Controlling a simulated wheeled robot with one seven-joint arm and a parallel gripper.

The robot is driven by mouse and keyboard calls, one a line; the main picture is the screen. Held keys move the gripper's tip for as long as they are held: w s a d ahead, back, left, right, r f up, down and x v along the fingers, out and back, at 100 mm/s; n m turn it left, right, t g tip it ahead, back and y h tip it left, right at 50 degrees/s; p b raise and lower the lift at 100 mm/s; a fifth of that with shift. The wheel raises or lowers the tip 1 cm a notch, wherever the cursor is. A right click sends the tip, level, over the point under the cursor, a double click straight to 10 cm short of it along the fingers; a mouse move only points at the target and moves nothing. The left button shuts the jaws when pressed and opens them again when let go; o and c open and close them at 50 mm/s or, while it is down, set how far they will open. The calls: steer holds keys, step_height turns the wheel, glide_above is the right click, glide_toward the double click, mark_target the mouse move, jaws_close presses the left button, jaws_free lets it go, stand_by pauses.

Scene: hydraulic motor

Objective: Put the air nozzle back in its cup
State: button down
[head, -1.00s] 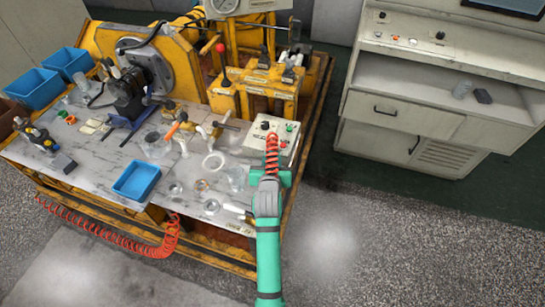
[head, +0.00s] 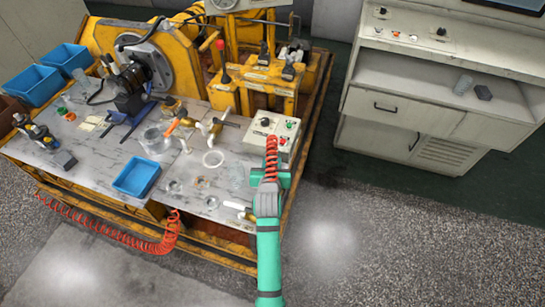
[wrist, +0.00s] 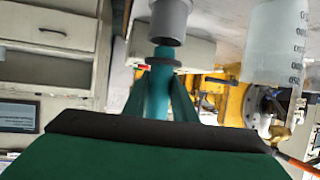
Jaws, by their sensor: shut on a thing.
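My gripper (wrist: 158,102) points down over the right end of the workbench. In the wrist view, which is upside down, its two tapered green fingers are shut around a slim teal cylinder with a dark collar, which looks like the air nozzle (wrist: 164,54). The nozzle's end is at the dark mouth of a grey cylinder that looks like the cup (wrist: 172,18). I cannot tell whether the end is inside the mouth or just in front of it. In the head view my arm hides both; a red coil (head: 271,160) shows at the arm's end.
A clear graduated beaker (wrist: 278,40) stands close beside the cup. The control box (head: 273,134) is just behind my gripper. A blue tray (head: 136,177) and several glass pieces lie to the left. Open floor lies right of the bench, before the grey cabinet (head: 425,120).

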steer(key=shift+f, duration=0.25)
stand_by(0.4)
steer(key=shift+f, duration=0.75)
steer(key=shift+f, duration=0.1)
steer(key=c, duration=1.4)
jaws_free()
steer(key=shift+f, duration=0.15)
steer(key=shift+s, duration=0.25)
steer(key=v, duration=1)
steer(key=shift+s+r, duration=0.1)
steer(key=shift+r, duration=0.4)
steer(key=shift+d, duration=0.1)
